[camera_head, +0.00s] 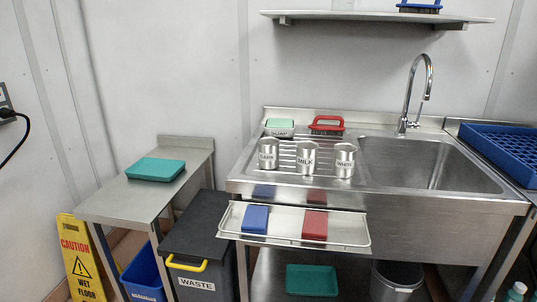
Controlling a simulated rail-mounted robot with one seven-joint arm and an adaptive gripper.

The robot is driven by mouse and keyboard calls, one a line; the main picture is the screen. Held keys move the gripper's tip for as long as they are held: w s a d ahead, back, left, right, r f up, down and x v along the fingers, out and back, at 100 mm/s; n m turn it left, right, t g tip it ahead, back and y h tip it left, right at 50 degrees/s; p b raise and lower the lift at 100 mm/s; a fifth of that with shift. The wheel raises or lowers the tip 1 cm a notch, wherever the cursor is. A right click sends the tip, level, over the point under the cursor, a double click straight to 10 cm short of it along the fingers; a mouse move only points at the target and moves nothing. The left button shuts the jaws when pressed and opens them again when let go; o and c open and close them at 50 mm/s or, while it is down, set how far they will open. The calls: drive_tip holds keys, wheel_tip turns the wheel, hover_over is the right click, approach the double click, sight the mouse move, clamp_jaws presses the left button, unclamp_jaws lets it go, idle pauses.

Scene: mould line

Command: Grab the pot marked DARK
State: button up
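Three small metal pots stand upright in a row on the ribbed drainboard of the steel sink unit. The left pot (268,154) has a small, blurred label that appears to read DARK. The middle pot (306,158) is marked MILK and the right pot (345,160) is marked WHITE. The pots stand apart, with narrow gaps between them. My gripper is not in this view.
A soap box (280,128) and a red-handled brush (327,124) lie behind the pots. A tray (270,235) holding blue and red blocks sits in front, lower down. The sink basin (420,165) and tap (407,115) are to the right. A shelf (380,16) hangs above.

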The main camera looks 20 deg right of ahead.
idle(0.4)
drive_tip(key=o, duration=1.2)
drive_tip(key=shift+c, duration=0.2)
